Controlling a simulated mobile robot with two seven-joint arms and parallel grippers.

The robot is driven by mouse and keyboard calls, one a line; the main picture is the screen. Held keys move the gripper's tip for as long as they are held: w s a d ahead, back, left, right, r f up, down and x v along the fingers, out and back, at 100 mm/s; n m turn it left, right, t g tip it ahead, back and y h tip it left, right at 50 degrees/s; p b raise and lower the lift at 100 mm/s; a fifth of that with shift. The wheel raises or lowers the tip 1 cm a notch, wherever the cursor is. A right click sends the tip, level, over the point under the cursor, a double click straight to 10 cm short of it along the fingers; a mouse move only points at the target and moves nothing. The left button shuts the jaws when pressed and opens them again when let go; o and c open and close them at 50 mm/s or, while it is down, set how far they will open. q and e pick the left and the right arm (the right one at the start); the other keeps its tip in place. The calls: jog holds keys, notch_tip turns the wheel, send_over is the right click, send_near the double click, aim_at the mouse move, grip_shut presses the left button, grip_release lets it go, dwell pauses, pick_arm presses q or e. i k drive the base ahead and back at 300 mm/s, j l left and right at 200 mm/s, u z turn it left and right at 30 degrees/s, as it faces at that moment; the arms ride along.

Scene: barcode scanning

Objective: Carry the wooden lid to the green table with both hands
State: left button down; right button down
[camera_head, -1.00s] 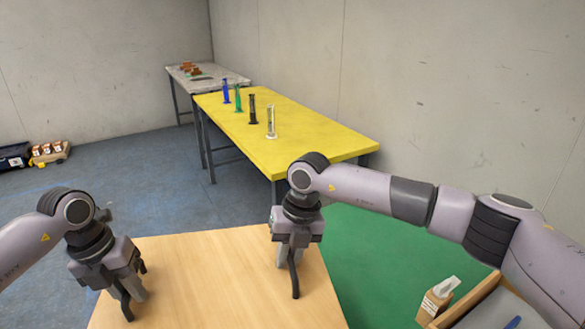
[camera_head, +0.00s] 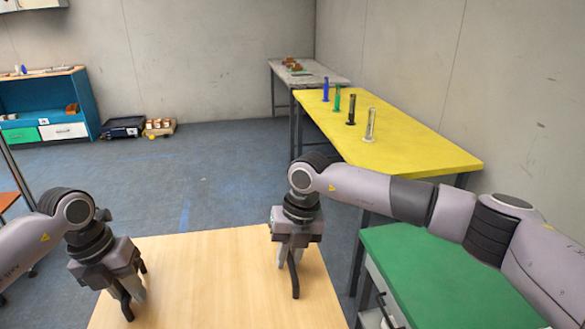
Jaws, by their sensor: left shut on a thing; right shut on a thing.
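The wooden lid (camera_head: 210,285) is a flat, light wood panel at the bottom middle of the head view. Its near edge is cut off by the frame. My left gripper (camera_head: 133,297) is shut on the lid's left side. My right gripper (camera_head: 288,275) is shut on the lid's right side, near its far corner. The green table (camera_head: 425,275) stands at the lower right, beside the lid and partly hidden behind my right arm.
A yellow table (camera_head: 400,140) with several coloured cylinders stands behind the green table. A grey table (camera_head: 310,72) is further back. A blue cabinet (camera_head: 45,100) and crates (camera_head: 160,127) stand at the far left wall. Blue floor (camera_head: 220,170) ahead is clear.

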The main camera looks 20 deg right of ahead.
aim_at(469, 282)
jog(key=j+u, duration=0.1)
jog(key=u, duration=0.8)
jog(key=i+u, duration=0.15)
jog(key=u, duration=0.35)
jog(key=i+z, duration=0.1)
jog(key=z, duration=0.25)
jog(key=i+z, duration=0.15)
jog(key=z, duration=0.25)
jog(key=i+z, duration=0.1)
jog(key=z, duration=0.25)
jog(key=i+l+z, duration=0.1)
jog(key=i+z, duration=0.6)
jog(key=i, duration=0.2)
jog(key=i+z, duration=0.1)
jog(key=z, duration=0.2)
jog(key=i+z, duration=0.1)
jog(key=z, duration=0.15)
